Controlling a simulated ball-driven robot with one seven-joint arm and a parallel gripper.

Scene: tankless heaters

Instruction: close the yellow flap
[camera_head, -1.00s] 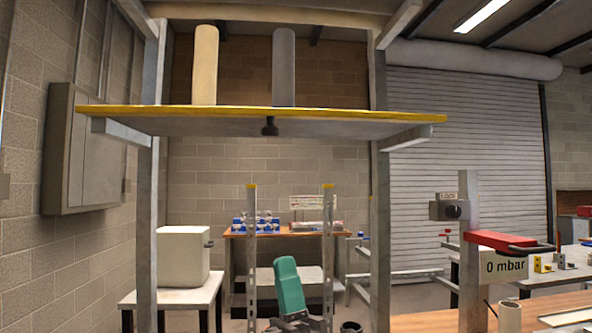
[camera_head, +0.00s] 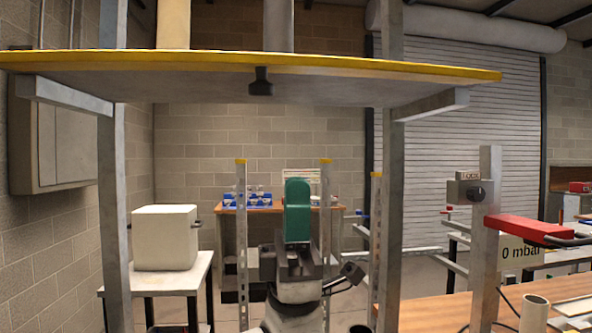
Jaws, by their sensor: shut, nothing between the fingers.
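The yellow flap (camera_head: 200,65) is a wide, flat grey panel with a yellow edge. It stands out nearly level across the upper part of the view, between two grey posts. A black knob (camera_head: 261,81) hangs from the middle of its underside. My arm, with an upright green part and grey and dark joints, rises at the bottom middle, below the knob in the picture. A clear gap shows between the arm and the flap. I cannot make out the gripper fingers.
Grey posts stand left (camera_head: 114,200) and right (camera_head: 391,190) under the flap. A white box (camera_head: 165,237) stands on a table at the left. A red-handled part (camera_head: 530,230) on a post juts out at the right. Behind are yellow-tipped uprights and a bench (camera_head: 265,209).

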